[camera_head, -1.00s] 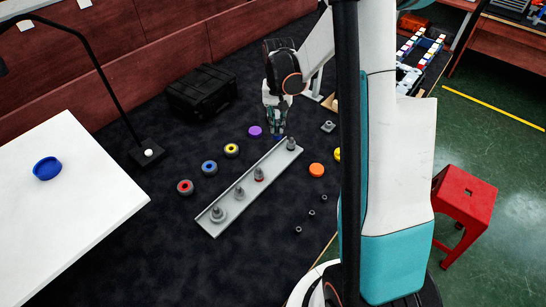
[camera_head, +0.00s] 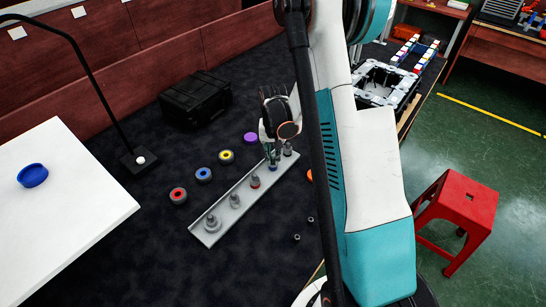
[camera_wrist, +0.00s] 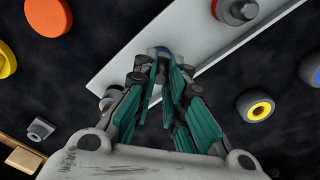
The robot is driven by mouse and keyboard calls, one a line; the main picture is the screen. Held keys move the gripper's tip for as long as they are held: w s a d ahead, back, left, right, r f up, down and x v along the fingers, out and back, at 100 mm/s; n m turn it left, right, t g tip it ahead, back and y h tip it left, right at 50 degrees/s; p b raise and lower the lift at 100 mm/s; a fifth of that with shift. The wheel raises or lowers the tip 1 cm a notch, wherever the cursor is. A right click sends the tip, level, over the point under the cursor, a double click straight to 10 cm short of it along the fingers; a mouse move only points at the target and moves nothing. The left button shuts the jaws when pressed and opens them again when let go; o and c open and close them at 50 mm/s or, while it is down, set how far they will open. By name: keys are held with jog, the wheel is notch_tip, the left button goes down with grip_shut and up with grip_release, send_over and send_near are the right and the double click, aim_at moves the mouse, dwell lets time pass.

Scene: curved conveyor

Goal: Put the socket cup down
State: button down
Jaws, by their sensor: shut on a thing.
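The socket cup (camera_head: 273,168) is a small grey piece with a blue band. It sits at the fingertips of my gripper (camera_head: 272,160), over or on the long grey rail (camera_head: 222,217), between the red-banded piece (camera_head: 255,182) and the far end piece (camera_head: 288,149).
Grey pieces (camera_head: 211,223) stand along the rail. Red, blue and yellow ringed wheels (camera_head: 178,195) and a purple disc (camera_head: 250,138) lie left of it. An orange disc (camera_wrist: 48,15) lies beside it. A black case (camera_head: 195,100) and a lamp base (camera_head: 139,162) stand further back.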

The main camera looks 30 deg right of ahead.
jog(key=shift+r, duration=0.1)
jog(key=c, duration=1.6)
grip_release()
jog(key=shift+c, duration=0.2)
notch_tip(320, 180, up, 12)
jog(key=p, duration=0.3)
jog(key=shift+p, duration=0.3)
